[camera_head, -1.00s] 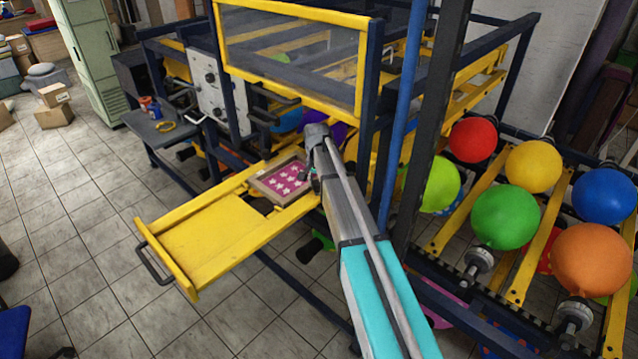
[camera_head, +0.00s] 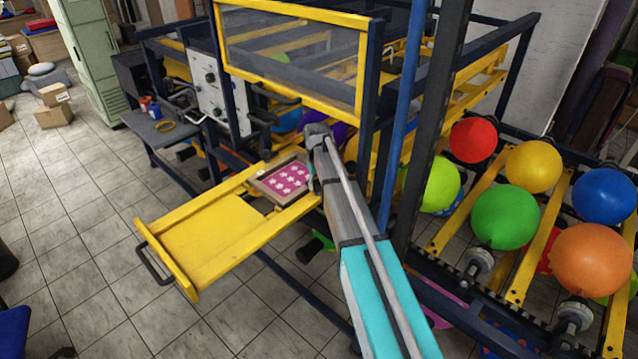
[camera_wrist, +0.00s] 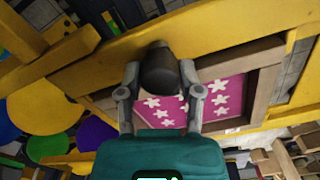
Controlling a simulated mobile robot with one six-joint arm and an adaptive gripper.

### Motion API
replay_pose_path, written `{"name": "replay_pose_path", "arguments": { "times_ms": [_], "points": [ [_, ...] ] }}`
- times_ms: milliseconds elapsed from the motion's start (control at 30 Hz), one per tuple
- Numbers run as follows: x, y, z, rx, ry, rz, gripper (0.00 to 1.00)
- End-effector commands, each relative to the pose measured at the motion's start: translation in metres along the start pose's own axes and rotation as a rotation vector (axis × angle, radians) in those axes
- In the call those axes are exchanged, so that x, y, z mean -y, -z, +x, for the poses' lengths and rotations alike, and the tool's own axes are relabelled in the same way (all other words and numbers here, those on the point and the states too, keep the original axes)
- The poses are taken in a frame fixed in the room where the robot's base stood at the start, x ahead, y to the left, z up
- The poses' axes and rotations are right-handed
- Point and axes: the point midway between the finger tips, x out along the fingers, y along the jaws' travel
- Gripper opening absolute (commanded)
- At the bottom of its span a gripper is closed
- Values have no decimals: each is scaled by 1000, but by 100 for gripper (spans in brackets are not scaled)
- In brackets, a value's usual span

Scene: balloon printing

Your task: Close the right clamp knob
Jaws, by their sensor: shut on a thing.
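The clamp knob is a dark, rounded cylinder (camera_wrist: 160,68) in the wrist view, beside the yellow rail of the drawer. My gripper (camera_wrist: 160,80) has one finger on each side of the knob and is shut on it. Behind it lies the printing screen, a wooden frame (camera_wrist: 262,88) with a pink panel of white stars (camera_wrist: 228,96). The pink panel also shows in the head view (camera_head: 287,179), lying on the yellow drawer (camera_head: 215,232). In the head view my arm hides the knob and most of my gripper.
A yellow-framed clear guard (camera_head: 290,60) and dark posts stand behind my arm. A blue upright pole (camera_head: 403,110) is close to its right. Balloons on pegs, such as a green one (camera_head: 505,217), fill the right side.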

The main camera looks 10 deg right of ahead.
Motion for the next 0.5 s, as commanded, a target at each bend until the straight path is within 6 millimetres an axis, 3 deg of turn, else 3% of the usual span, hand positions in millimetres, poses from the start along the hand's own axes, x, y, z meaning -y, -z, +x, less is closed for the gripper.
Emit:
{"name": "replay_pose_path", "arguments": {
  "times_ms": [500],
  "points": [
    [0,2,0,-4,-1,-168,0]
  ]
}}
